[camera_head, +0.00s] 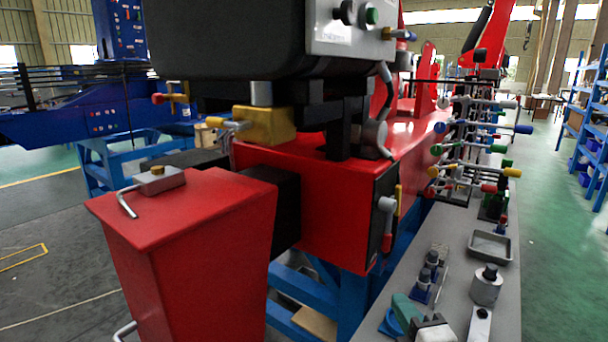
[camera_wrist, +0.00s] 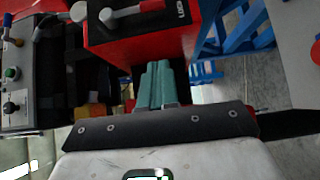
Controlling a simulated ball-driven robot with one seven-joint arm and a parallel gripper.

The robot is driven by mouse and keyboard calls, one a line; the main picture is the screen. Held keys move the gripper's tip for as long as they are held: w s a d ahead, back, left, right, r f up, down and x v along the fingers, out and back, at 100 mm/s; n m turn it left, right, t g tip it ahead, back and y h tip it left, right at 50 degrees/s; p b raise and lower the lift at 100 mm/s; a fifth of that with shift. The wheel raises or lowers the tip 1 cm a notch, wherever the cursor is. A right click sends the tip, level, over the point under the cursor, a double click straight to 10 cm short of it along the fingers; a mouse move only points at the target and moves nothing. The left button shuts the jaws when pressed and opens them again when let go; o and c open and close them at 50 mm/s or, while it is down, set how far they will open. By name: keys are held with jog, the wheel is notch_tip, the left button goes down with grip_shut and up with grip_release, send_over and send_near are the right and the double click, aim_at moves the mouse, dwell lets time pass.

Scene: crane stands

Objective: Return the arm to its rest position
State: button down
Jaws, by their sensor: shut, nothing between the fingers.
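My gripper (camera_head: 404,309) shows at the bottom of the head view, low and right of centre, by the grey bench. Its teal fingers and part of its white body are in sight; the arm behind it is cut off by the frame edge. In the wrist view my gripper (camera_wrist: 157,70) has its teal fingers side by side, shut and empty.
The grey bench (camera_head: 455,262) holds a metal tray (camera_head: 489,246), a metal cylinder (camera_head: 487,286) and several coloured levers (camera_head: 470,150). A red crane stand (camera_head: 320,205) on a blue frame (camera_head: 350,305) fills the middle. Green floor (camera_head: 560,250) is clear at right.

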jog(key=s+d+f+m+g+h+p, duration=0.2)
jog(key=s+d+f+m+g+p, duration=0.3)
jog(key=s+f+m+g, duration=0.8)
jog(key=s+d+f+m+g, duration=0.1)
jog(key=s+f+m, duration=0.1)
jog(key=s, duration=0.5)
jog(key=s+d+f+m+g+p, duration=0.1)
jog(key=s+d+f+m, duration=0.1)
jog(key=s, duration=0.6)
jog(key=s+d+f+m+g, duration=0.1)
jog(key=s+d+f+m, duration=0.1)
jog(key=s, duration=0.5)
jog(key=shift+s+f+m+g+h+p, duration=0.3)
jog(key=shift+s+f+m+g+h, duration=0.1)
jog(key=shift+f, duration=0.1)
